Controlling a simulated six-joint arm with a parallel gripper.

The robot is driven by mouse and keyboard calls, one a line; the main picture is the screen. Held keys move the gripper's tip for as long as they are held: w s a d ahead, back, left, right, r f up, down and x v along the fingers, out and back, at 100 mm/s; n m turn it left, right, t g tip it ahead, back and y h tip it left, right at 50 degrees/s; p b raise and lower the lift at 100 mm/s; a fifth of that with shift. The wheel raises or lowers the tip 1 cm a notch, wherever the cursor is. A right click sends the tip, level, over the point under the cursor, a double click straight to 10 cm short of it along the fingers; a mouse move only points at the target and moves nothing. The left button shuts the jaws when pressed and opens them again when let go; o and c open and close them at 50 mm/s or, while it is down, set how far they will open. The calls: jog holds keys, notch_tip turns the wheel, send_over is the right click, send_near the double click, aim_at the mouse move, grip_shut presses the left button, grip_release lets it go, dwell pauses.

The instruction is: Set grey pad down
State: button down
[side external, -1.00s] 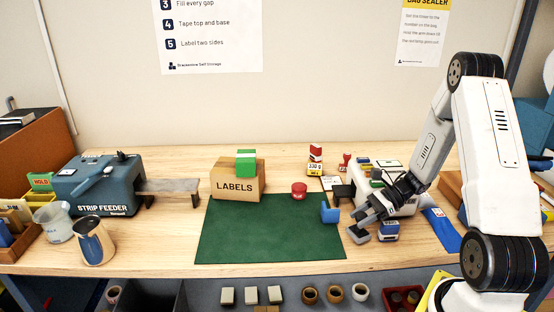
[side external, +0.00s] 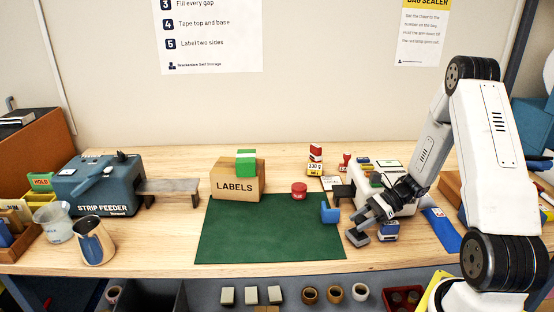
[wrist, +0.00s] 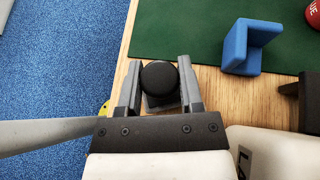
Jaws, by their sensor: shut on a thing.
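The grey pad (side external: 357,238) is a small grey block with a round black knob on top. It is just right of the green mat, near the table's front edge. My gripper (side external: 364,220) is above it, shut on it. In the wrist view, my gripper (wrist: 159,77) has one finger on each side of the knob, and part of the grey pad (wrist: 162,103) shows under the knob. I cannot tell whether the pad's underside touches the wood.
A blue and white stamp (side external: 388,232) stands close on the right. A blue angled block (side external: 330,214) sits on the mat's (side external: 265,240) right edge, also in the wrist view (wrist: 245,48). A red round tin (side external: 299,190) and a labels box (side external: 236,184) are farther back.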

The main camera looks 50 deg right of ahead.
jog(key=shift+f, duration=0.75)
jog(key=shift+c, duration=0.8)
grip_release()
jog(key=shift+s, duration=0.1)
jog(key=shift+s+d+r, duration=0.3)
jog(key=shift+d+r, duration=0.1)
jog(key=shift+d, duration=0.15)
jog(key=v, duration=0.3)
jog(key=shift+d+r, duration=0.2)
jog(key=shift+r, duration=0.05)
notch_tip(320, 180, up, 7)
jog(key=shift+r, duration=0.1)
